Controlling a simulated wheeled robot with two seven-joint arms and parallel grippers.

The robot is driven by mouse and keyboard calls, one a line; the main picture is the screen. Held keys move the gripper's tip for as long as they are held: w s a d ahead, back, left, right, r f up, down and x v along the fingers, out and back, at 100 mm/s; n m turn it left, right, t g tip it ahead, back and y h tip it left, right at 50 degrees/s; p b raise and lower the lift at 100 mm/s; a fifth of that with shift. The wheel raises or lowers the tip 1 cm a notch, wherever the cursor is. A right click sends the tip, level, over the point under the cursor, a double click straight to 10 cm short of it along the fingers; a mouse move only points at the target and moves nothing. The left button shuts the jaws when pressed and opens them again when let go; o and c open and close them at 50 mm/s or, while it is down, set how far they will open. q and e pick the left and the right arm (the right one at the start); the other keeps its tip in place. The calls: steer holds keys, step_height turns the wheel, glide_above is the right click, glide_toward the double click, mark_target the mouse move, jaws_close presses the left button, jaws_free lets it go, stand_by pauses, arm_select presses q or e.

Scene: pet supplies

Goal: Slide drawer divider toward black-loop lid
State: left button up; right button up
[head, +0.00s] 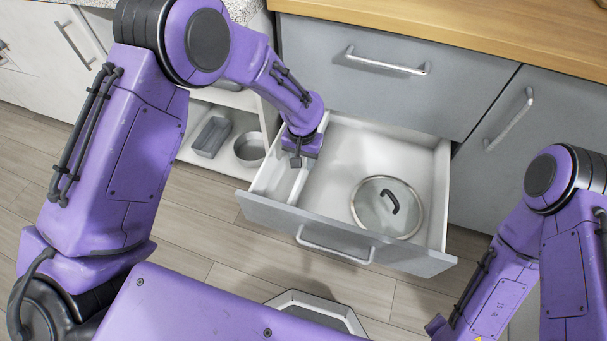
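An open drawer (334,233) sticks out from the grey cabinet. A round glass lid (373,209) with a black loop handle lies flat in its right part. A thin white divider (299,186) runs front to back near the drawer's left side. My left gripper (295,161) reaches down into the drawer at the divider's upper edge. The wrist hides most of its fingers, so I cannot tell whether they are open or closed on the divider. Part of my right arm shows at the lower right; its gripper (437,326) is only partly seen at the bottom edge, and its fingers are unclear.
A shut grey drawer (440,99) sits above the open one, under a wooden countertop (450,28). An open shelf at left holds a grey loaf pan (211,137) and a round pan (249,149). The drawer floor between divider and lid is clear.

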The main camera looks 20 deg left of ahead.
mark_target(303, 171)
arm_select(q)
step_height(303, 171, down, 7)
steer(key=shift+f+b, duration=0.15)
steer(key=shift+b, duration=0.35)
arm_select(e)
steer(key=shift+f, duration=0.75)
arm_select(q)
jaws_close()
arm_select(e)
steer(key=shift+r, duration=0.1)
